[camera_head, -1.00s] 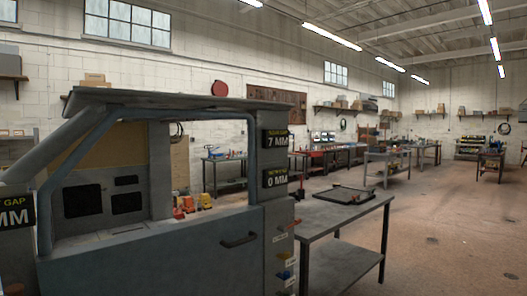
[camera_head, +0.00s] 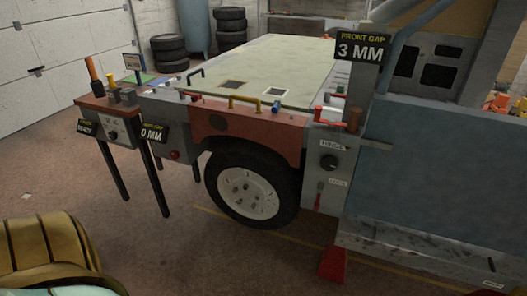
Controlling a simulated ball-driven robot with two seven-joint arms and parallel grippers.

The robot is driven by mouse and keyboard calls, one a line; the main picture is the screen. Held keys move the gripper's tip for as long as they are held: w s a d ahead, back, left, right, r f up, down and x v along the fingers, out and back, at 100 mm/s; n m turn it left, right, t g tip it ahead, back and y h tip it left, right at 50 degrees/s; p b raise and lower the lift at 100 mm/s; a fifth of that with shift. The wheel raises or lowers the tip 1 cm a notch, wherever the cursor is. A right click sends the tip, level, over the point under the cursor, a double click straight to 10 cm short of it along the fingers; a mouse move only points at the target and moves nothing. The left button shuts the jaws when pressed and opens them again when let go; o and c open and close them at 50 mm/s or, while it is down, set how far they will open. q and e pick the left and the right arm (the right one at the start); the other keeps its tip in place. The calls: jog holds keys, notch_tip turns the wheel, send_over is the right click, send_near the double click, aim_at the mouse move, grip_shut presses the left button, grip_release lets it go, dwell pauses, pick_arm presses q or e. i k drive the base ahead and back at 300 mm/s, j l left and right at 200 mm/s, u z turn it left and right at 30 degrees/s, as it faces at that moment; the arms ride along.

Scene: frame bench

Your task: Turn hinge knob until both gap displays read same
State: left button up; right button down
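The front gap display (camera_head: 361,48) reads 3 MM on the pillar left of the blue-grey door (camera_head: 440,165). A round black knob (camera_head: 328,161) sits on the grey panel below it; its small label is hard to read but may say hinge. Below it is a red lever (camera_head: 318,196) with another small label. A second display (camera_head: 153,133) at the left of the fender reads 0 MM; its heading is too small to read. No other gap display shows now. Neither of my grippers is in view, and nothing touches the knob.
A small bench (camera_head: 100,103) with tools and a dial stands at left. The red fender (camera_head: 250,128) and wheel (camera_head: 249,193) are in the middle. A red stand (camera_head: 333,266) is on the floor below the panel. Open floor lies in front. A gold ribbed shape (camera_head: 45,250) fills the lower left.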

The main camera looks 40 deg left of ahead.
aim_at(328, 163)
jog(key=u, duration=0.8)
